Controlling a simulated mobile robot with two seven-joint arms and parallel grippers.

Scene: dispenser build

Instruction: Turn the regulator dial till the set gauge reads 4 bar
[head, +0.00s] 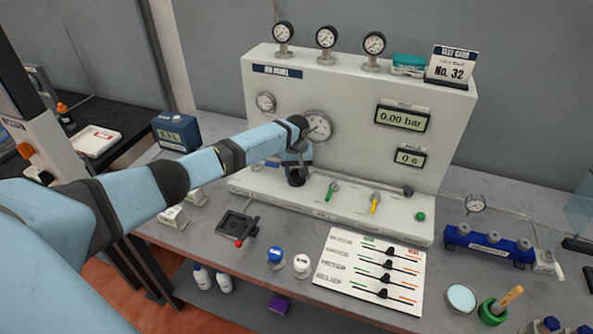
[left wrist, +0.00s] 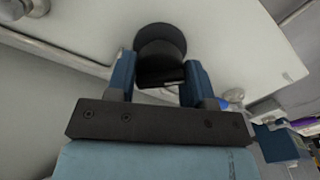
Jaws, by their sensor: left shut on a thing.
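The regulator dial (left wrist: 162,48) is a round black knob between the two blue fingers of my left gripper (left wrist: 158,82) in the left wrist view. The fingers are shut on it from both sides. In the head view my left arm crosses from the left, and my left gripper (head: 294,168) is at the lower front of the white panel, at the black dial (head: 295,179). The digital display (head: 403,117) shows 0.00 bar. My right gripper is not in view.
Three gauges stand on top of the white panel (head: 450,110), beside a teal box (head: 408,63) and a card No. 32 (head: 452,65). Green (head: 332,190) and yellow (head: 375,201) levers are right of the dial. A slider board (head: 345,262) lies in front.

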